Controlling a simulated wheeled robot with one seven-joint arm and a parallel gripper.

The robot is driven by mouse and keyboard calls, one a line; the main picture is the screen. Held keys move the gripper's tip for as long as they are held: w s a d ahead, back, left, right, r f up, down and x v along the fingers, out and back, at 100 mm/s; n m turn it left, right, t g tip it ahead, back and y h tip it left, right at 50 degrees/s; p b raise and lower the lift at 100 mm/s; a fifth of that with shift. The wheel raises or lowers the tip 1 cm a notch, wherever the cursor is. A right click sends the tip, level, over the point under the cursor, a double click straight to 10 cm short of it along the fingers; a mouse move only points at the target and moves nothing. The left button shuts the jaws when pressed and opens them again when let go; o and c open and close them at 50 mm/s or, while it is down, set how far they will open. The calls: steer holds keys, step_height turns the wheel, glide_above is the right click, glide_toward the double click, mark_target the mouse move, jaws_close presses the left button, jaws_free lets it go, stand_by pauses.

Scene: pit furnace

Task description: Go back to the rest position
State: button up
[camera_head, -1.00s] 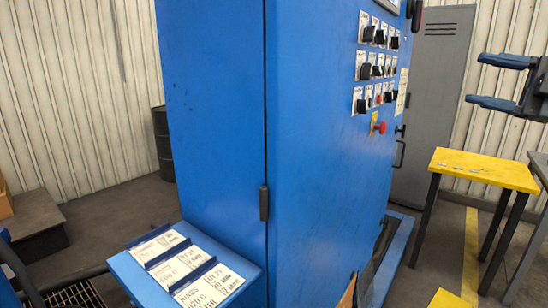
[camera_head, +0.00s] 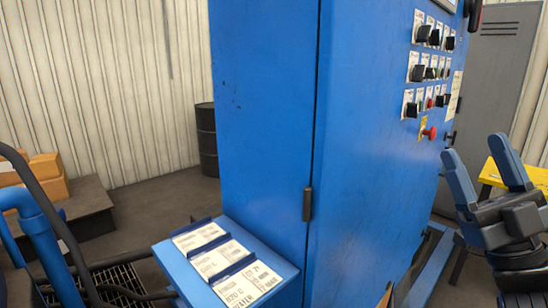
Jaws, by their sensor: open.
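My gripper (camera_head: 487,172) is at the right edge of the head view. Its two blue fingers stand apart and point up and slightly left, with nothing between them. The dark gripper body and wrist sit below the fingers. It appears in front of the right side of the blue control cabinet and partly covers the yellow-topped table (camera_head: 537,178).
A tall blue control cabinet (camera_head: 262,130) with knobs and a red button fills the middle. A blue shelf (camera_head: 283,267) with label cards juts out at its front. A black drum (camera_head: 207,140), cardboard boxes (camera_head: 50,178) and a blue pipe (camera_head: 45,240) are at left.

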steer(key=s+a+f+m+g+h, duration=0.2)
steer(key=s+a+f+m+h, duration=0.3)
steer(key=s+f+m+h, duration=0.3)
steer(key=s+a+f+m+g+h, duration=0.2)
steer(key=s+a+f+m+h, duration=0.2)
steer(key=s+f+m+h, duration=0.45)
steer(key=s+f+n+g+y, duration=0.2)
steer(key=s+f+g, duration=0.2)
steer(key=s, duration=0.5)
steer(key=s+f+n+g+y, duration=0.3)
steer(key=s+f, duration=0.3)
steer(key=s, duration=0.4)
steer(key=shift+s+a+g, duration=0.25)
steer(key=shift+a+g, duration=0.15)
steer(key=shift+a, duration=0.05)
steer(key=shift+f, duration=0.1)
